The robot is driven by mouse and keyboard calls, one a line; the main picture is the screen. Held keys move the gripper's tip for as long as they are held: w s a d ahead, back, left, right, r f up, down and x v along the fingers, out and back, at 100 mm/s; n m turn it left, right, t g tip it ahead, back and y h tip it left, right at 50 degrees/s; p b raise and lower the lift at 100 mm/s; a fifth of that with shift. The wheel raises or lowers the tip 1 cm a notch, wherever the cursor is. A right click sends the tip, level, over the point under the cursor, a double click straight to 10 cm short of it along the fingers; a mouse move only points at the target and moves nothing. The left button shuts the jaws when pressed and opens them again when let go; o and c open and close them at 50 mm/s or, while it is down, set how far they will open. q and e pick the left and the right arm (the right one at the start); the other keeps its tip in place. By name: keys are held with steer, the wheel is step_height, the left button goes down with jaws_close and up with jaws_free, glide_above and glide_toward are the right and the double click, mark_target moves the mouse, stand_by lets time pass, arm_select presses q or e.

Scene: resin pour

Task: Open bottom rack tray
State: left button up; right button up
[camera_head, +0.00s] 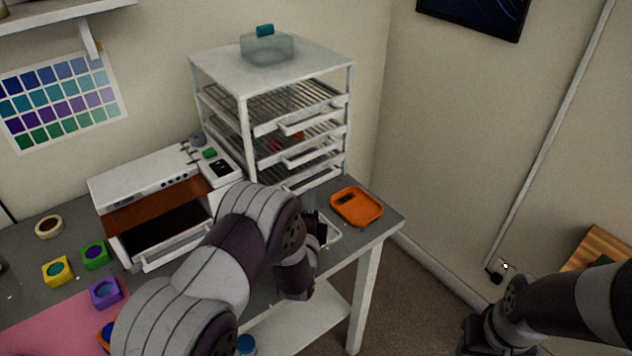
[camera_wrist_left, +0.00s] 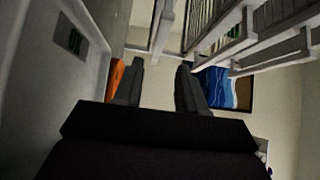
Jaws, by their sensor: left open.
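The white wire rack (camera_head: 245,115) stands at the back right of the table, with several trays stacked inside. A low white tray front (camera_head: 312,178) shows near its base, partly hidden by my left arm. My left gripper (camera_head: 318,230) is in front of the rack's lower part, close to the table. In the left wrist view its two fingers (camera_wrist_left: 157,85) are apart with nothing between them. White rack bars (camera_wrist_left: 245,35) show above and right of the fingers there. My right gripper (camera_head: 480,338) is at the lower right, away from the table; its fingers are not clear.
A white machine with an open drawer (camera_head: 165,215) stands left of the rack. A clear container (camera_head: 267,48) sits on the rack top.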

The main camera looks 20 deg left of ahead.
mark_target(316, 185)
arm_select(q)
steer(key=w, duration=0.6)
steer(key=shift+w+a+f+p, duration=0.2)
steer(key=shift+w+a+p, duration=0.1)
steer(key=shift+a, duration=0.1)
steer(key=shift+w+a+r, duration=0.1)
steer(key=shift+w+r, duration=0.05)
steer(key=shift+w, duration=0.9)
steer(key=shift+s, duration=0.1)
jaws_close()
